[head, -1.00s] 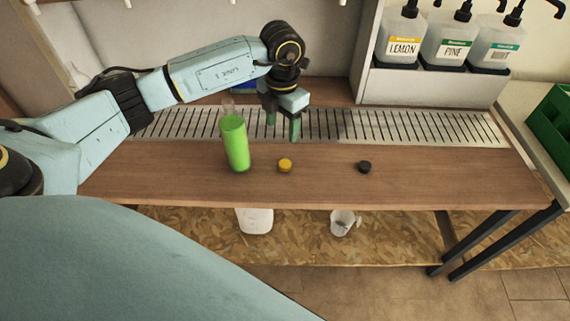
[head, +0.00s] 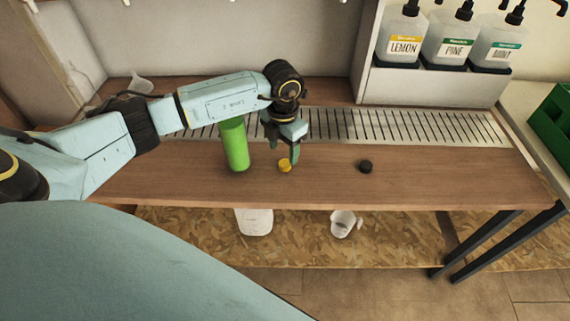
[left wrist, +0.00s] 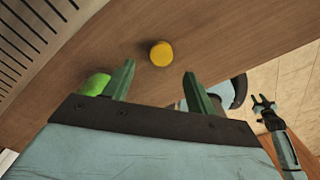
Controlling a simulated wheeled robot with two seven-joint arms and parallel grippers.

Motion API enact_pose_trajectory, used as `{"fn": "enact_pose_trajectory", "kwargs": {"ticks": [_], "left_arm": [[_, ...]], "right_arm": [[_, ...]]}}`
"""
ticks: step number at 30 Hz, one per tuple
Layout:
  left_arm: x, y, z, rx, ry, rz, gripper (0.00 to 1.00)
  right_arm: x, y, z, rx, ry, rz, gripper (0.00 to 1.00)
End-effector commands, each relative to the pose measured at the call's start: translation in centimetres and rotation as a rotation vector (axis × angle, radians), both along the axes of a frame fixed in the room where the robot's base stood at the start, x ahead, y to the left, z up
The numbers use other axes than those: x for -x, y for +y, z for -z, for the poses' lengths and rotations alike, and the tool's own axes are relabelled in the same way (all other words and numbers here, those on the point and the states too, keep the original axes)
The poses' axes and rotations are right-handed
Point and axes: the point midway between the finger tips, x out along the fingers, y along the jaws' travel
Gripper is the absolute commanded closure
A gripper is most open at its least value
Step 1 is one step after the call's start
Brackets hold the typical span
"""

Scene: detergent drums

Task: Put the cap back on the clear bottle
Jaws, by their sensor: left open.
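The bottle (head: 236,150) is see-through and filled with green. It stands upright on the wooden counter, its top hidden behind my left arm; a green part of it shows at the left in the left wrist view (left wrist: 95,85). A yellow cap (head: 285,165) lies on the counter right of the bottle; it also shows in the left wrist view (left wrist: 161,53). A black cap (head: 365,166) lies further right. My left gripper (head: 284,152) is open and empty, close to the yellow cap, which appears just beyond its fingertips. My right gripper (left wrist: 265,104) shows small, fingers apart.
A slotted metal drain strip (head: 400,126) runs along the back. Pump bottles labelled LEMON (head: 403,40), PINE (head: 449,45) and MINT (head: 494,47) stand on a shelf at the back right. The counter's right part is clear.

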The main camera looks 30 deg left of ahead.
Motion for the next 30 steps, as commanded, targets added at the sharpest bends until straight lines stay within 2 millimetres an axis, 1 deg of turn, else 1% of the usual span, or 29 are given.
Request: {"fn": "enact_pose_trajectory", "kwargs": {"ticks": [3, 9, 12, 22, 30], "left_arm": [[-0.2, -0.2, 1.9, 0.000, 0.003, 0.000, 0.43], [-0.4, -0.2, 4.5, 0.001, 0.002, 0.000, 0.43], [-0.4, -0.2, 5.0, 0.000, 0.002, 0.000, 0.43], [-0.5, -0.2, 4.9, 0.000, 0.001, 0.000, 0.43], [-0.5, -0.2, 4.9, 0.000, 0.001, 0.000, 0.79]], "right_arm": [[-1.3, 0.3, -0.1, -0.002, -0.013, 0.005, 0.64], [-3.1, 0.5, -0.5, -0.002, -0.024, 0.012, 0.64], [-3.4, 0.6, -0.7, -0.001, -0.024, 0.013, 0.64], [-3.5, 0.6, -0.8, -0.001, -0.024, 0.013, 0.64], [-3.5, 0.6, -0.8, -0.001, -0.024, 0.013, 0.64]]}}
